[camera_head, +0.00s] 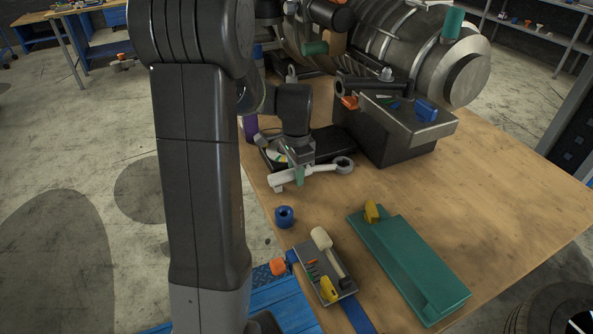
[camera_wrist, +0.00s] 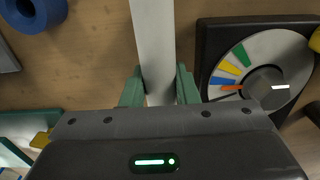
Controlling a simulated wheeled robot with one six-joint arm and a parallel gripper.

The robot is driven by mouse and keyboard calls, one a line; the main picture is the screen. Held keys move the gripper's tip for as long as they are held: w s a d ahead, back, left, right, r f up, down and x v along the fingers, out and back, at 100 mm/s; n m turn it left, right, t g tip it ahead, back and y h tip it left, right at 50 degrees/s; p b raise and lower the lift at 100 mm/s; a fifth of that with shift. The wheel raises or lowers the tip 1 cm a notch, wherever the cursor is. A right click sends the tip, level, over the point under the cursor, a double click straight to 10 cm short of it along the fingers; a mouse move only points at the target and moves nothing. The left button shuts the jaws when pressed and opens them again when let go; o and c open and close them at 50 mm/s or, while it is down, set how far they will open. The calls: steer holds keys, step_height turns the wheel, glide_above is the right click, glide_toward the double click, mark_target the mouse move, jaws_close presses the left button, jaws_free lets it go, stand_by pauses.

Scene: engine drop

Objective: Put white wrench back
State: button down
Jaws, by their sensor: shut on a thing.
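The white wrench (camera_head: 325,171) is in my gripper (camera_head: 299,174), above the wooden table near its left edge. Its ring end points right in the head view, towards the grey engine stand block. In the wrist view the wrench's pale flat shaft (camera_wrist: 154,40) runs up between the green fingers of my gripper (camera_wrist: 159,88), which are shut on it. The wrench's ends are out of the wrist view. I cannot tell whether the wrench touches the table.
A black device with a coloured dial (camera_wrist: 262,75) lies right beside the wrench. A blue ring (camera_head: 284,217), a grey tray (camera_head: 309,255) holding a mallet and small items, and a green case (camera_head: 410,265) stand nearer. A large engine (camera_head: 400,45) stands behind. The table's right side is clear.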

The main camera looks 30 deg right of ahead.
steer(key=shift+f, duration=0.1)
steer(key=c, duration=1.1)
jaws_free()
steer(key=shift+f, duration=0.1)
steer(key=r, duration=0.9)
steer(key=r+b, duration=0.1)
steer(key=r, duration=0.3)
steer(key=shift+a+r, duration=0.3)
steer(key=shift+r, duration=0.1)
steer(key=f, duration=0.9)
steer(key=f+p, duration=0.1)
steer(key=f, duration=0.3)
steer(key=shift+d+f, duration=0.3)
steer(key=shift+f, duration=0.1)
steer(key=shift+r, duration=1.05)
